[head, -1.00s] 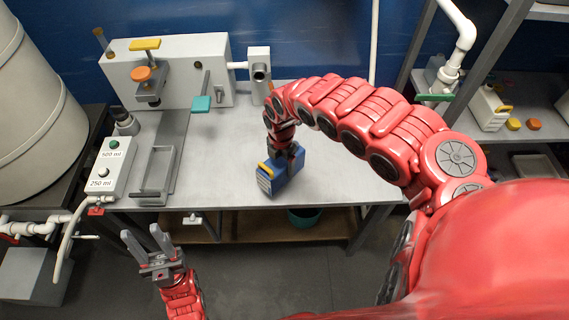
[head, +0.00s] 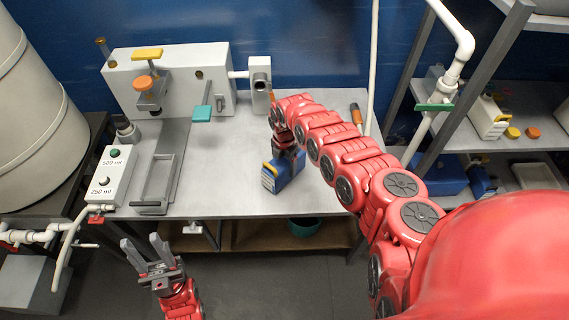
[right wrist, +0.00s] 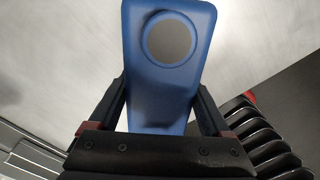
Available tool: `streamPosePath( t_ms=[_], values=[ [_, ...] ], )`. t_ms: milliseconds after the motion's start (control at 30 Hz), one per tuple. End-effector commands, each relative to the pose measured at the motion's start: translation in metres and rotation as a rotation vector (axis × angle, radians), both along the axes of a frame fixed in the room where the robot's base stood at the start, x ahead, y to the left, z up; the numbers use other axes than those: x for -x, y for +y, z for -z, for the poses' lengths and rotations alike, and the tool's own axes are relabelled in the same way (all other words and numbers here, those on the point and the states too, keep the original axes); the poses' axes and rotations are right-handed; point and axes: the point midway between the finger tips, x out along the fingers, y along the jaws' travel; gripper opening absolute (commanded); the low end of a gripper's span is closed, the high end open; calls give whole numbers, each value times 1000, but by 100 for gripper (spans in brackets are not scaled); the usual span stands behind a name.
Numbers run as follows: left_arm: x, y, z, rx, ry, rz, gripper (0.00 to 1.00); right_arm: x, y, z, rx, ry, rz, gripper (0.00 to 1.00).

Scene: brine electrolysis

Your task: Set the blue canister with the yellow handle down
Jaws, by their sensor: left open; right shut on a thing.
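The blue canister (head: 290,171) is at the front middle of the grey table (head: 240,200), its pale label facing left. My right gripper (head: 287,152) is shut on its upper part. I cannot tell whether its base touches the table. My left gripper (head: 143,243) is open and empty, in front of the table's front edge, at lower left.
A grey machine (head: 120,82) with a teal lever (head: 202,113) stands at the back left. A control box (head: 107,177) and a grey rail lie at the left. An orange-and-black item (head: 356,113) lies at the back right. The table right of the canister is clear.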

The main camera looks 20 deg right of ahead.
Motion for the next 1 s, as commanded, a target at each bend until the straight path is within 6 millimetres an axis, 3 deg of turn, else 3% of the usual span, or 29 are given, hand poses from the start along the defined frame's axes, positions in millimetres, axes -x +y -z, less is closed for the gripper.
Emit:
streamPosePath(
  t_ms=[400, 433, 500, 867, 1000],
  values=[
    [0, 0, 4, 0, 0, 0, 45, -2, -1, 4, 2, -5, 0, 0],
    [0, 0, 3, 0, 0, 0, 45, -1, -1, 4, 3, -4, 0, 86],
    [0, 0, 2, 0, 0, 0, 45, -1, -1, 3, 2, -3, 0, 98],
    [0, 0, -1, 0, 0, 0, 45, -2, -1, -2, 1, -4, 0, 100],
    [0, 0, 1, 0, 0, 0, 45, -3, -3, -19, 3, -7, -1, 100]
  ],
)
